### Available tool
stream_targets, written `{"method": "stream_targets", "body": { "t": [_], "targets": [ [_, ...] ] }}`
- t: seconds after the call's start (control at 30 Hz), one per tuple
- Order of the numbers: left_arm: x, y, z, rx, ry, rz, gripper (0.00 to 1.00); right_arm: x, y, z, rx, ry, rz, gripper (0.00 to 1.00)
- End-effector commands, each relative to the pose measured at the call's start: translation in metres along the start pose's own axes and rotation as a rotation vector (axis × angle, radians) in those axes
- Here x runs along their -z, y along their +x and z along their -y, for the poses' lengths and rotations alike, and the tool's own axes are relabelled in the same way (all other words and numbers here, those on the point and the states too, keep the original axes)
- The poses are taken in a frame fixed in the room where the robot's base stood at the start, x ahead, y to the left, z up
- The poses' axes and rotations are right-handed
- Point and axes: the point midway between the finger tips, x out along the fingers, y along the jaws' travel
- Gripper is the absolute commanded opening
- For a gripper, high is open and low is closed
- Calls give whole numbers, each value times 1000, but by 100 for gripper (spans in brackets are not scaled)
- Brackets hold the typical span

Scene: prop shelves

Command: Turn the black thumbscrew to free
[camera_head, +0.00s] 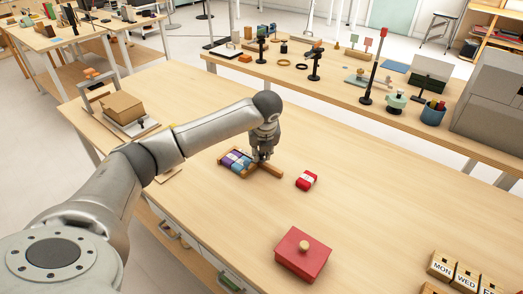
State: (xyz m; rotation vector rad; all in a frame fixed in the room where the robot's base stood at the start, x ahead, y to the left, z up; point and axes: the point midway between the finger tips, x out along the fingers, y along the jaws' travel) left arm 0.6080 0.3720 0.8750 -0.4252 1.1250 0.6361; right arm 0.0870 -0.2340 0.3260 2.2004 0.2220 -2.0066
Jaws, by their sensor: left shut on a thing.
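My left gripper (262,157) points down at the right part of a small wooden frame (270,171) on the near table. It is shut on a small dark part there, which looks like the black thumbscrew; the fingers hide most of it. The frame lies flat and holds purple and light blue banded blocks (236,160) left of the fingers. A wooden bar of the frame sticks out to the right. A red block with a white band (306,180) lies apart, right of the frame. My right gripper is not in view.
Lettered wooden blocks (465,276) stand at the lower right. The table's right half is mostly clear. A second table behind holds many small props.

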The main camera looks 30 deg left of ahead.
Motion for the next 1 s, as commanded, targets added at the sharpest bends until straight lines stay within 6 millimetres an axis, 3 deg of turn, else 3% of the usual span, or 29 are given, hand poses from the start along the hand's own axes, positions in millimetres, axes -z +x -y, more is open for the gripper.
{"method": "stream_targets", "body": {
  "t": [0.07,0.1,0.27,0.67,0.77,1.0],
  "targets": [
    [-2,-2,1,4,-2,4,0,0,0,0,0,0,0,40],
    [-2,-2,1,4,-2,4,21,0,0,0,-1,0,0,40],
    [-1,-1,1,3,-1,3,41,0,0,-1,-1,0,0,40],
    [-1,-6,0,3,1,2,42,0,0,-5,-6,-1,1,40],
    [-2,-19,1,4,1,4,42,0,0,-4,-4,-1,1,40],
    [-2,-70,1,6,1,6,42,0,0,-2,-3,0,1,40]
  ]
}}
